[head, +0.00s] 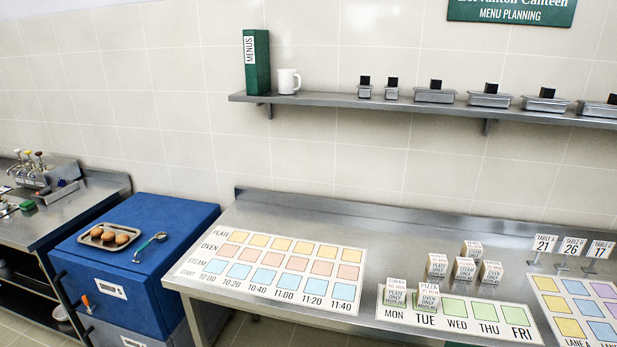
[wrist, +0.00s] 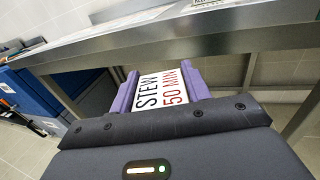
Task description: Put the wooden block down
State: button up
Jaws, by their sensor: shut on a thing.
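My gripper (wrist: 161,74) shows in the wrist view with its two purple fingers shut on a wooden block (wrist: 172,91). The block's white face reads STEW 50 MIN. It is held in front of the steel table's front edge, with the table edge beyond it in the picture. Neither my gripper nor this block shows in the head view. There, the steel table (head: 384,222) bears a time chart (head: 268,274) with rows for plate, oven and steam, and a day strip (head: 470,330). Two labelled blocks stand on the strip, at MON (head: 396,292) and TUE (head: 427,297).
Several labelled blocks (head: 464,268) stand behind the day strip. Table number signs (head: 572,247) and a lane chart (head: 582,308) are at the right. A blue cabinet (head: 158,240) with a tray of round brown items stands left. Bare steel lies between the time chart and blocks.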

jog(key=w+r, duration=0.4)
jog(key=r, duration=0.1)
jog(key=shift+w+r, duration=0.2)
jog(key=shift+r, duration=0.05)
jog(key=s+f, duration=0.4)
jog(key=f, duration=0.1)
jog(key=shift+s+f, duration=0.2)
jog(key=shift+f, duration=0.05)
jog(key=shift+a, duration=0.1)
dwell(0.6)
